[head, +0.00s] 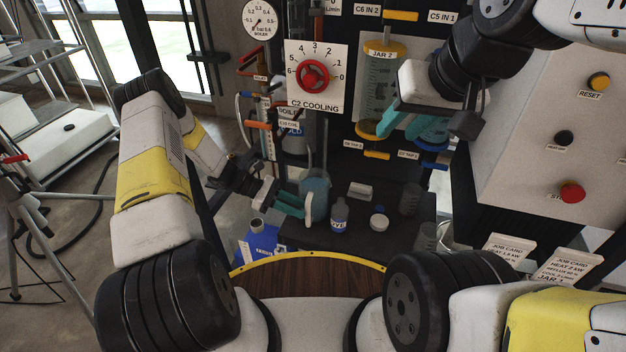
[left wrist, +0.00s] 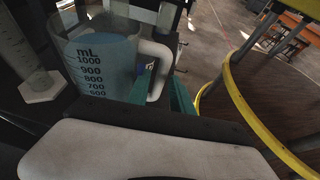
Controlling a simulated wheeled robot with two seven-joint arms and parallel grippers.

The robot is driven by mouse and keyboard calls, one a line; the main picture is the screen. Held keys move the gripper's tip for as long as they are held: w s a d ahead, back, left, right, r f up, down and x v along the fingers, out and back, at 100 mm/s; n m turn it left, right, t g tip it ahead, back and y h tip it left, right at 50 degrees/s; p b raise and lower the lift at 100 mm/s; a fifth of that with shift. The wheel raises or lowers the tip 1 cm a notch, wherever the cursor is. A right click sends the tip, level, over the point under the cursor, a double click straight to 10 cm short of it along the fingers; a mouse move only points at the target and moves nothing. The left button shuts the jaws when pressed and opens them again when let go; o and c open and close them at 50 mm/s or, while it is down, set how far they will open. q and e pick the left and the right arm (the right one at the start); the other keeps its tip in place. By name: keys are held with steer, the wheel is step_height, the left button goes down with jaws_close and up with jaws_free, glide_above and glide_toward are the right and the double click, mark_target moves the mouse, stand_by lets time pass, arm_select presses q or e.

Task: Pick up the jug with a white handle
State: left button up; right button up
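The jug (head: 316,188) is a clear bluish measuring jug with a white handle (head: 308,208). It stands upright at the left of the dark bench. In the left wrist view the jug (left wrist: 100,62) shows mL marks, and its white handle (left wrist: 157,68) faces my gripper. My left gripper (head: 297,206) is at the handle, its teal fingers apart. In the left wrist view one finger shows on each side of the handle's lower part; contact cannot be told. My right gripper (head: 401,126) is open and empty, high in front of the jar rig.
A labelled bottle (head: 339,214), a small white-lidded pot (head: 379,220) and glass beakers (head: 410,198) stand right of the jug. A blue container (head: 262,243) is at lower left. A cylinder (left wrist: 40,80) stands beside the jug. A yellow-rimmed round wooden top (head: 312,276) lies in front.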

mark_target(308, 212)
arm_select(q)
steer(key=x, duration=0.3)
steer(key=shift+s+d+f, duration=0.15)
steer(key=shift+s+d, duration=0.05)
steer(key=shift+d, duration=0.15)
jaws_close()
stand_by(1.0)
